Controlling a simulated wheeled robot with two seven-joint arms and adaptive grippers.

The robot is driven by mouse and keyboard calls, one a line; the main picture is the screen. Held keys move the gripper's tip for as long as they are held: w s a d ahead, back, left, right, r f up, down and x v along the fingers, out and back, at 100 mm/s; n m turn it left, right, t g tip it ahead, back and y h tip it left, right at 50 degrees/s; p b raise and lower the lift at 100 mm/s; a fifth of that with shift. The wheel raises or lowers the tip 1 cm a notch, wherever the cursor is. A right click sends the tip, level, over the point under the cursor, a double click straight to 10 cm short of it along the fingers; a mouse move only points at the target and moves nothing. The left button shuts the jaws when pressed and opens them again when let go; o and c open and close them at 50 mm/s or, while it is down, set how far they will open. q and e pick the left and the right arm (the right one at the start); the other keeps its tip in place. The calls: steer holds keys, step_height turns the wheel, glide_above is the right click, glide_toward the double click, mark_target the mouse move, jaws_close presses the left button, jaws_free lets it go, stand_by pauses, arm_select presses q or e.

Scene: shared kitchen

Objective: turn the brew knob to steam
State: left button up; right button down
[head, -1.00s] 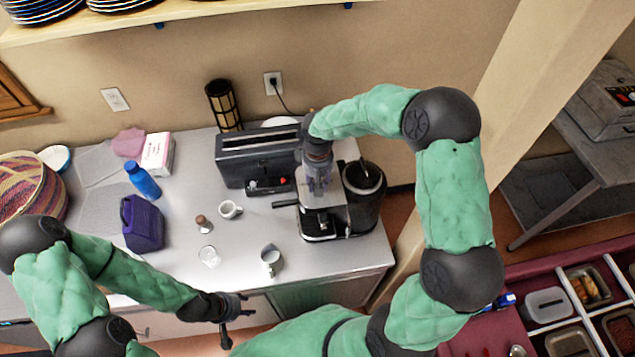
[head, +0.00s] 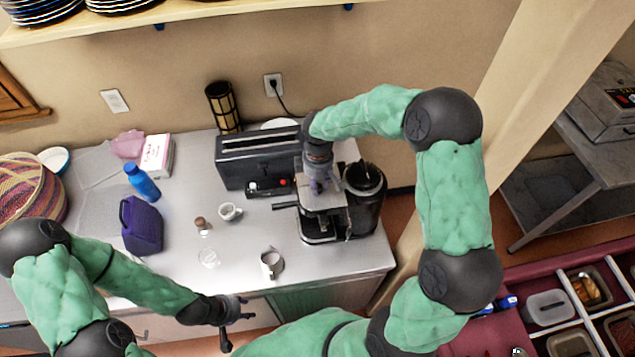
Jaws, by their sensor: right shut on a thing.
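The coffee machine (head: 322,226) stands at the right end of the counter, with a portafilter handle (head: 285,205) sticking out to its left. My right gripper (head: 319,188) points down at the machine's upper part from above. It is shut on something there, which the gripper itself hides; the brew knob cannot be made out. My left gripper (head: 238,322) hangs in front of the counter's front edge, away from the machine, with its fingers apart and nothing between them.
A black toaster (head: 250,160) stands behind and left of the machine, and a dark canister (head: 366,200) at its right. White cups (head: 230,211), a pitcher (head: 271,262), a blue bottle (head: 142,181) and a purple container (head: 140,225) stand on the counter (head: 180,255).

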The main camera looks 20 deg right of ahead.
mark_target(319, 186)
steer(key=shift+s+f, duration=0.35)
steer(key=c, duration=0.9)
jaws_free()
steer(key=shift+w+d+r, duration=0.1)
steer(key=shift+r, duration=0.05)
steer(key=shift+w+r, duration=0.15)
steer(key=shift+r, duration=0.35)
step_height(319, 186, up, 11)
steer(key=shift+f, duration=0.1)
